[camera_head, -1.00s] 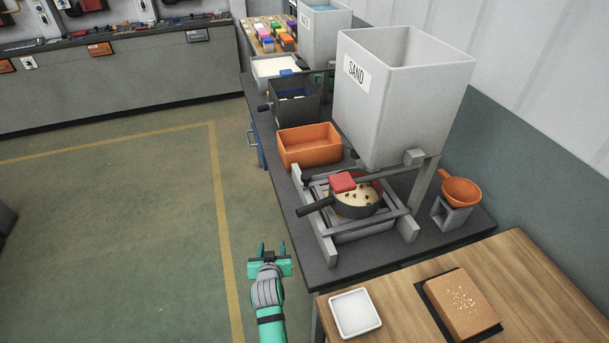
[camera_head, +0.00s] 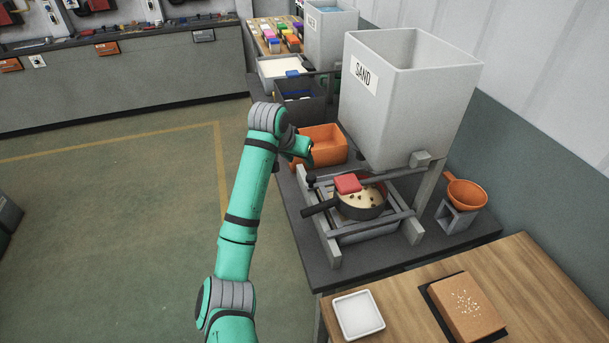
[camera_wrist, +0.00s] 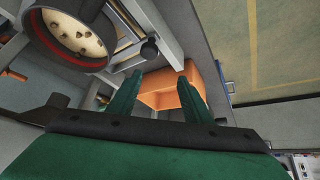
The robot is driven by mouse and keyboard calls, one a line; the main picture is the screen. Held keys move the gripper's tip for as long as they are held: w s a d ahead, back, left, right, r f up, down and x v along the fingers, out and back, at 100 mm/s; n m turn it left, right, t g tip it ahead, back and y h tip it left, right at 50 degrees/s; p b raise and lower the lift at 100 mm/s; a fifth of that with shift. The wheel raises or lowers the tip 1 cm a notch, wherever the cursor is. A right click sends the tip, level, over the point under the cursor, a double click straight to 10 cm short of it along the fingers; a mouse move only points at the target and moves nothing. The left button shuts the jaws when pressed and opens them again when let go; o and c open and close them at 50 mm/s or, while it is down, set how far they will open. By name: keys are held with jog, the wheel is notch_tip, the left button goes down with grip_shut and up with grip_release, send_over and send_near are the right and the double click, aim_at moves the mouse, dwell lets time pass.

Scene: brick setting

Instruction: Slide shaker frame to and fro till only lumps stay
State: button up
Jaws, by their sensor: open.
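The grey shaker frame (camera_head: 399,220) stands on the dark bench under the sand hopper. A round dark sieve (camera_head: 362,208) with a red rim sits in it, its dark handle pointing left. Pale sand with several brown lumps shows inside the sieve (camera_wrist: 76,34), also in the wrist view. A red block (camera_head: 347,183) rests at its rim. A black knob (camera_wrist: 149,49) is on the frame's end. My gripper (camera_head: 310,158) is beside the knob, in front of the orange bin. In the wrist view its fingers (camera_wrist: 158,88) are apart, with nothing held between them.
The orange bin (camera_head: 321,136) lies just behind the frame. The hopper marked SAND (camera_head: 412,90) overhangs the frame. A white tray (camera_head: 358,315) and a brown block (camera_head: 466,306) are on the wooden table in front.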

aim_at(311, 176)
notch_tip(311, 176, up, 3)
jog(key=s+d+m+g, duration=0.1)
jog(key=s+d+g, duration=0.1)
jog(key=s, duration=0.1)
jog(key=shift+y, duration=0.4)
jog(key=x, duration=1)
jog(key=shift+w+a+f, duration=0.15)
jog(key=shift+a+f, duration=0.05)
jog(key=shift+f, duration=0.15)
jog(key=shift+w+d+f, duration=0.1)
jog(key=shift+w+f, duration=0.05)
